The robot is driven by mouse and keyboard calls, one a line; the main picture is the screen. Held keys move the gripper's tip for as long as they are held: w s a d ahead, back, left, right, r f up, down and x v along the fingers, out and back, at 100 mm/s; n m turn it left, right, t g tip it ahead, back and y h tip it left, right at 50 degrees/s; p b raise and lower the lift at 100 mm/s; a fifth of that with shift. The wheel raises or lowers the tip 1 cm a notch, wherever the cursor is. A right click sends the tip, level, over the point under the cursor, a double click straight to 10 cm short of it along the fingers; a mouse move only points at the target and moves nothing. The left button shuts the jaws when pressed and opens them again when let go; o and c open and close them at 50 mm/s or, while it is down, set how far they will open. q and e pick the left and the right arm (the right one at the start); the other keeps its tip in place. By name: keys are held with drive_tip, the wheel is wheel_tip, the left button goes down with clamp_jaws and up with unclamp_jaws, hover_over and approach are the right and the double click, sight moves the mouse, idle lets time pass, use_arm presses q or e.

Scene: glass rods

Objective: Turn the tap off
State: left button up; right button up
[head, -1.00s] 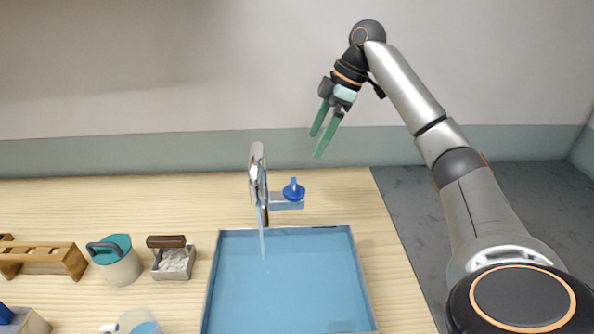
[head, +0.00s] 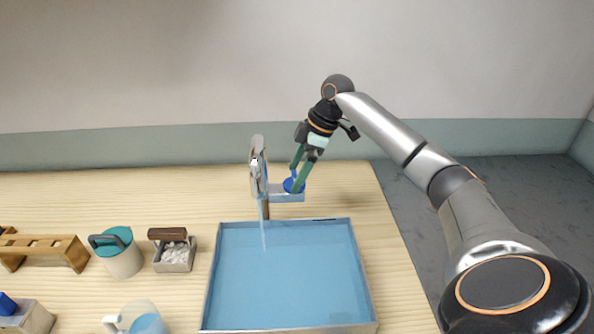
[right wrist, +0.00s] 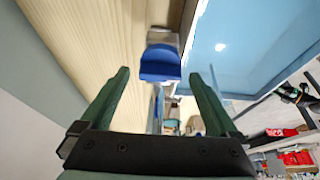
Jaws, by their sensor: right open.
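The metal tap (head: 258,175) stands behind the basin, and a thin stream of water (head: 263,230) runs from its spout. Its blue handle (head: 289,185) sits on a side bracket (head: 291,197) to the right of the spout. My right gripper (head: 296,188) is open, pointing down, with its green fingers at the handle in the head view. In the right wrist view the blue handle (right wrist: 160,64) shows ahead, between and beyond the open fingertips (right wrist: 160,72); I cannot tell whether they touch it. My left gripper is not in view.
A blue basin (head: 206,290) fills the front middle of the table. The table (head: 335,195) is bare right of the tap.

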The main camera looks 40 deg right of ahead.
drive_tip(key=c, duration=1.4)
